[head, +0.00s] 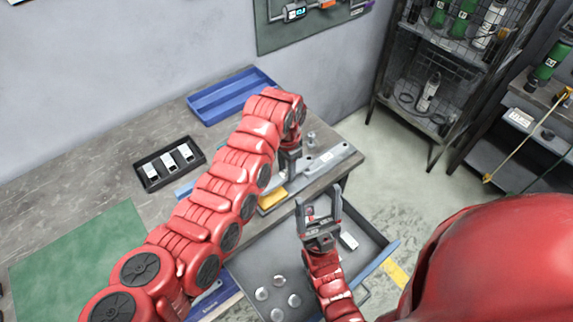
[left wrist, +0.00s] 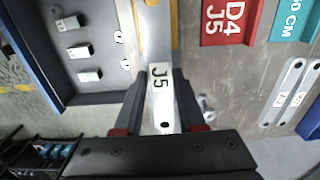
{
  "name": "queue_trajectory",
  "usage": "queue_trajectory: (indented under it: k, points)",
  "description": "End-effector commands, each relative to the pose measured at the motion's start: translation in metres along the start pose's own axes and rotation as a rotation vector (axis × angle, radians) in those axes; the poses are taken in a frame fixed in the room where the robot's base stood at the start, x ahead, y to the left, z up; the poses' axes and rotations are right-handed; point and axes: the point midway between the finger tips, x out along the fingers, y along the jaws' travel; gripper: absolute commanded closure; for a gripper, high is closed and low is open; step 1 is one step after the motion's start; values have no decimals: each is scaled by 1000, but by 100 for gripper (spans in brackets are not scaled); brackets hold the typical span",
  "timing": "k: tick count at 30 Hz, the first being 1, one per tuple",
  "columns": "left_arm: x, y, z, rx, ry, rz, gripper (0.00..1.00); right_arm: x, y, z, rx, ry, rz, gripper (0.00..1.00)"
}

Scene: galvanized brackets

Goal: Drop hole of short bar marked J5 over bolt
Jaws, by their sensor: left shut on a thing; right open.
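My left gripper (head: 290,158) is over the far right part of the bench. In the left wrist view its two dark fingers (left wrist: 160,100) are shut on a pale metal bar marked J5 (left wrist: 166,105). The bar has a dark hole near its lower end in that view. A small grey round part (left wrist: 206,103), possibly the bolt, shows beside the right finger; a short grey post (head: 311,137) stands near the gripper in the head view. I cannot tell whether the hole lines up with it. My right gripper (head: 320,212) is open and empty above the drawer.
An open drawer (head: 249,282) holds round discs and pale blocks. On the bench are a black tray (head: 140,172), a blue tray (head: 232,96) and a green mat (head: 80,252). Two labelled bars (left wrist: 287,92) and a red D4 J5 plate (left wrist: 228,20) show in the left wrist view.

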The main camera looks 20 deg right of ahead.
Motion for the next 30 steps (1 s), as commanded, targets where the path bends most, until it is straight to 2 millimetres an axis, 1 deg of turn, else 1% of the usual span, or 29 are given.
queue_trajectory:
  k: [5, 30]
  points:
    - [3, 0, 0, 0, 0, -1, 100, 0, 0, 0, 0, 0, 0, 26]
    - [3, -1, 0, -1, 0, -1, 100, -6, 0, 1, 0, 0, 0, 26]
